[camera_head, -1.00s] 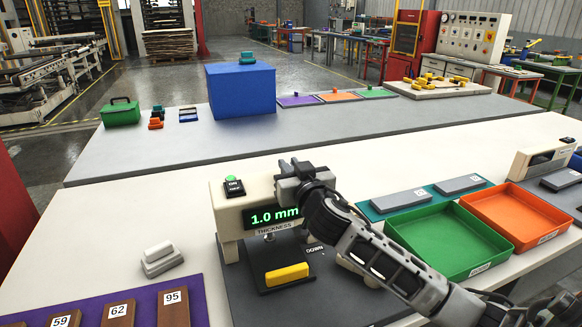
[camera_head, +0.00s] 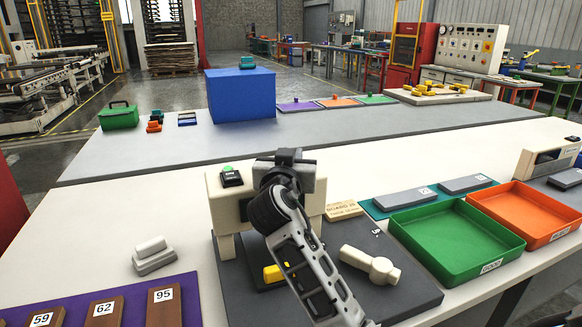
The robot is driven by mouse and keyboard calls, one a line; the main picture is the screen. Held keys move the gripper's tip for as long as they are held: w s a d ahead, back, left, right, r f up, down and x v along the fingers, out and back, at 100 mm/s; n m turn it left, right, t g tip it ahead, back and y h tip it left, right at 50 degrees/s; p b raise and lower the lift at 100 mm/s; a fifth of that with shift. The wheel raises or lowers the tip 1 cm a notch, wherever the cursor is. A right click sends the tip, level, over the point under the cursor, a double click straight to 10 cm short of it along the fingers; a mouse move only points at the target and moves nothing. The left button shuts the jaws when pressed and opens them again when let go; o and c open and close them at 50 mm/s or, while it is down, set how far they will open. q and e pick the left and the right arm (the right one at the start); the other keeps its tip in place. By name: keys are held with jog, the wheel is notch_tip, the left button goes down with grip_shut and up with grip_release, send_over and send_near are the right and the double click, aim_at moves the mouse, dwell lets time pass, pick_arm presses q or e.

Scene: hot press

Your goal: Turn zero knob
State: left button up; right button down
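The cream thickness gauge (camera_head: 221,206) stands on a dark base plate (camera_head: 408,292) at the centre. A small box with a green button (camera_head: 231,176) sits on its top left. My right gripper (camera_head: 287,158) is at the top of the gauge's housing, and its dark wrist covers most of the display. I cannot see the zero knob; the gripper and arm may hide it. The fingertips are too covered to show whether they are open or shut, or touch anything. A yellow block (camera_head: 274,273) lies under the gauge, partly behind my arm. My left gripper is out of view.
A cream lever (camera_head: 371,265) lies right of my arm. A wooden board tag (camera_head: 344,210) is behind it. Green (camera_head: 455,240) and orange (camera_head: 522,212) trays stand at the right. Numbered brown blocks (camera_head: 103,309) and a white-grey block (camera_head: 153,256) are at the left.

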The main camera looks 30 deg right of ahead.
jog(key=shift+g+h, duration=0.3)
jog(key=shift+h, duration=0.1)
jog(key=c, duration=1.4)
grip_release()
jog(key=shift+o, duration=0.2)
jog(key=shift+a, duration=0.1)
